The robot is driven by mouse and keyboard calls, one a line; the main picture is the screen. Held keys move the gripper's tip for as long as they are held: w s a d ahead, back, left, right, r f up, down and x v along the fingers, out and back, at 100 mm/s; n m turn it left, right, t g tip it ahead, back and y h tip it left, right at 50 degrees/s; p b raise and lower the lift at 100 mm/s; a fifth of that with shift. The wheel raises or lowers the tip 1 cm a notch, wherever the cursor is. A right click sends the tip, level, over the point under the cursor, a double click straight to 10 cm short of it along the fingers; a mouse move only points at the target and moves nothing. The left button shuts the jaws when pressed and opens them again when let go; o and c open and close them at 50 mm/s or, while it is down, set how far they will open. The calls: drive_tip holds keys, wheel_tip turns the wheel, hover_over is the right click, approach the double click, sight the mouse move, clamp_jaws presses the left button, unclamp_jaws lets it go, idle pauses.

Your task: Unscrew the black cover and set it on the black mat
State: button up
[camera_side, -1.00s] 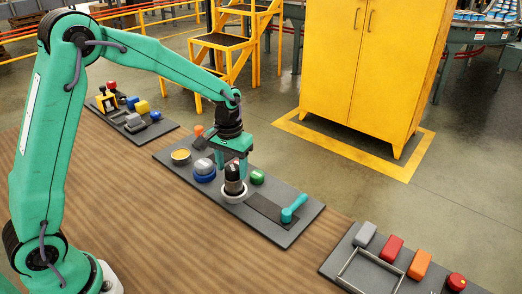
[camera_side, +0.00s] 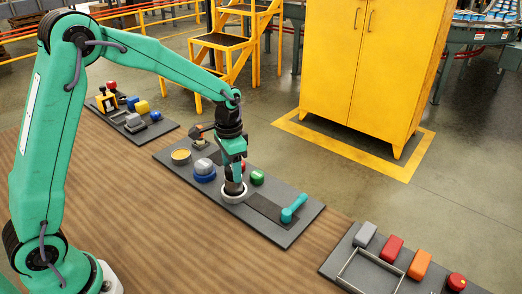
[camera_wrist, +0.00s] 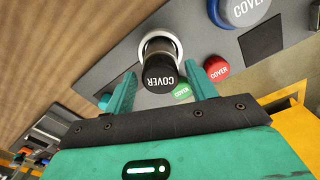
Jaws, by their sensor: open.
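The black cover (camera_wrist: 160,62) stands upright in a white ring (camera_wrist: 147,38), its top lettered COVER. In the side view the black cover (camera_side: 234,188) shows under my gripper (camera_side: 235,174), in the ring on the grey board. In the wrist view my gripper (camera_wrist: 168,76) has its two teal fingers spread, one on each side of the cover, with gaps showing. Two dark flat patches lie on the board: one at its back (camera_side: 216,155), and one to the right (camera_side: 265,209) with a teal tool at its end. I cannot tell which is the black mat.
A green cover (camera_side: 257,178) and a red cover (camera_wrist: 216,69) stand close by the black one. A blue cover (camera_side: 204,177) with a grey top and a yellow-topped round piece (camera_side: 181,155) are to the left. Bare wood lies in front of the board.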

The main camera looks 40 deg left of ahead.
drive_tip(key=c, duration=1)
drive_tip(key=shift+n, duration=0.3)
drive_tip(key=n, duration=0.5)
drive_tip(key=shift+a+n, duration=0.1)
drive_tip(key=shift+n, duration=0.9)
drive_tip(key=n, duration=0.6)
drive_tip(key=shift+n, duration=0.7)
